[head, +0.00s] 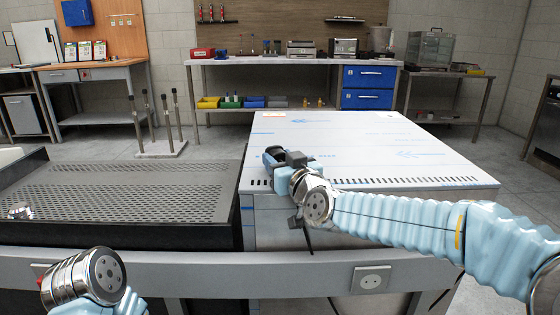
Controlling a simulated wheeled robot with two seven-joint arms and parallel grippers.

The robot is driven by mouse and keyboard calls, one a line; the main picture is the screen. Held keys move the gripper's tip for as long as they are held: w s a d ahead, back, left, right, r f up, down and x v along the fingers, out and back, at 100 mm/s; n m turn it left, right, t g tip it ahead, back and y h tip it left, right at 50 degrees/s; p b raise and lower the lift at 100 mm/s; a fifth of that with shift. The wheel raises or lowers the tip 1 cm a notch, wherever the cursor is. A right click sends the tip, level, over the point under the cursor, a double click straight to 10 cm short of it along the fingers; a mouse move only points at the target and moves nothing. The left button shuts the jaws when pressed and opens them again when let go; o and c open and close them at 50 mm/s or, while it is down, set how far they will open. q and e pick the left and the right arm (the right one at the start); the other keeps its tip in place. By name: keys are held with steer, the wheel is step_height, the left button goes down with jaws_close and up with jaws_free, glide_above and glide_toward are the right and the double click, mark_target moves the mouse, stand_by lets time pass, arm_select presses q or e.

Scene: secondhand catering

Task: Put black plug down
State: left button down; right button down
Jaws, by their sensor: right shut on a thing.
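My right gripper (279,160) reaches in from the right, over the front left part of a steel-topped unit (400,150). It is shut on the black plug. The dark shape at its jaws (296,158) looks like part of that plug, but jaws and plug are hard to tell apart. I cannot tell whether the plug touches the top. A dark cable (308,240) hangs down in front of the unit below my wrist. My left arm shows at the bottom left, but its gripper jaws are not visible.
A perforated dark panel (130,190) lies left of the unit. The steel top is mostly clear behind and right of my gripper. A workbench (290,61) with equipment stands at the back.

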steer(key=shift+f+b, duration=0.35)
steer(key=shift+f, duration=0.1)
steer(key=c, duration=0.9)
jaws_free()
steer(key=o, duration=0.3)
steer(key=shift+f, duration=0.15)
